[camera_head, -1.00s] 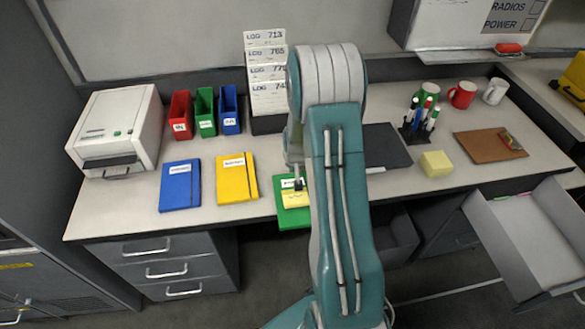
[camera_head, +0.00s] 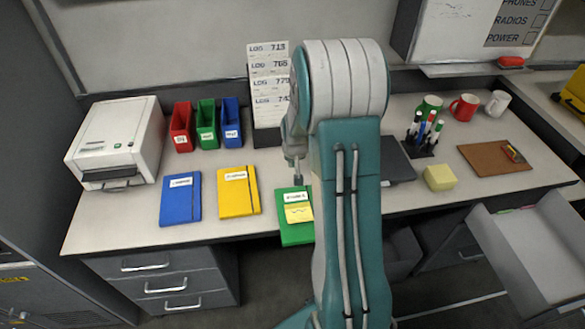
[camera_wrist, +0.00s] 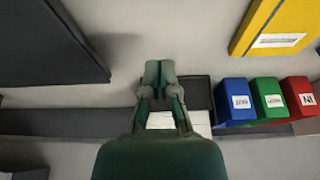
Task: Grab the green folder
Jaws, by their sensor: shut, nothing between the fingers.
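The green folder (camera_head: 296,232) lies flat at the front edge of the desk in the head view, its near part sticking out past the edge. It has a white label and a yellow sticky note (camera_head: 298,212) on it. My gripper (camera_head: 298,182) is above the folder's far end, seen small beside my arm. In the wrist view my gripper (camera_wrist: 159,72) is shut with nothing between the fingers. The green folder does not show in the wrist view.
A blue folder (camera_head: 180,200) and a yellow folder (camera_head: 239,194) lie to the left. Red, green and blue bins (camera_head: 231,128) and the log rack (camera_head: 268,90) stand behind. A dark pad (camera_head: 396,162) and a yellow block (camera_head: 440,177) are right. An open drawer (camera_head: 530,245) juts out at right.

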